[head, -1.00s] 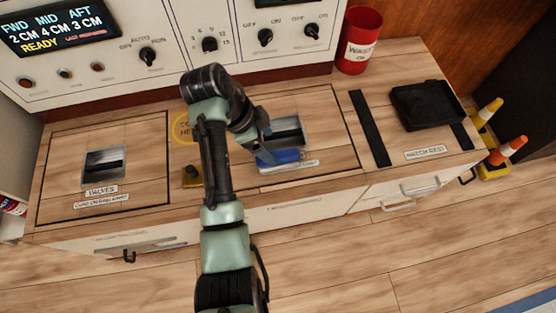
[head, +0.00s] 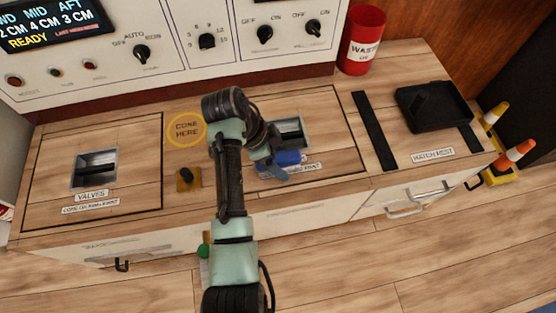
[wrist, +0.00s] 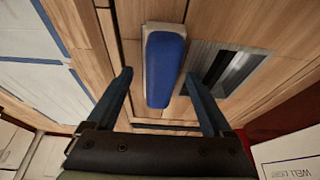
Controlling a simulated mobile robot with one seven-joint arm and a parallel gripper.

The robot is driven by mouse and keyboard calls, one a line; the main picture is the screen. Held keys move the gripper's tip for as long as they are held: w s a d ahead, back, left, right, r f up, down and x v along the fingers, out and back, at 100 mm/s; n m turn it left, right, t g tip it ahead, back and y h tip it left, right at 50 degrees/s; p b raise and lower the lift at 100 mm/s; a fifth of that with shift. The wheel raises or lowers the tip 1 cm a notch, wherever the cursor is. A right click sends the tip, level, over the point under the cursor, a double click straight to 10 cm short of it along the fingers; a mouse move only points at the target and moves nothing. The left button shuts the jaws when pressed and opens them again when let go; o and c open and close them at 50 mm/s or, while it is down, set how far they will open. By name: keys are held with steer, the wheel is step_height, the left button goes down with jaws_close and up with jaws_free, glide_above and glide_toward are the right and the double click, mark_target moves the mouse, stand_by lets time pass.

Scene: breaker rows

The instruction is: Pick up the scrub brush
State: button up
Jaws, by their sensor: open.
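The scrub brush (head: 287,158) lies on the wooden counter in front of a square recessed hatch handle; it has a blue back and a pale edge. In the wrist view, the brush (wrist: 165,68) lies lengthwise between my two fingers, with its near end at about the fingertips. My gripper (wrist: 160,76) is open, and a gap shows on each side of the brush. In the head view, my gripper (head: 273,168) is over the brush and hides part of it. I cannot tell the exact height between them.
The recessed handle (head: 290,131) is just behind the brush. A small dark knob (head: 186,176) on a yellowish base stands to the left. The control panel (head: 180,60) rises behind.

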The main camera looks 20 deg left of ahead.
steer(key=shift+f, duration=0.25)
stand_by(0.4)
steer(key=c, duration=1.3)
jaws_close()
steer(key=shift+r, duration=0.1)
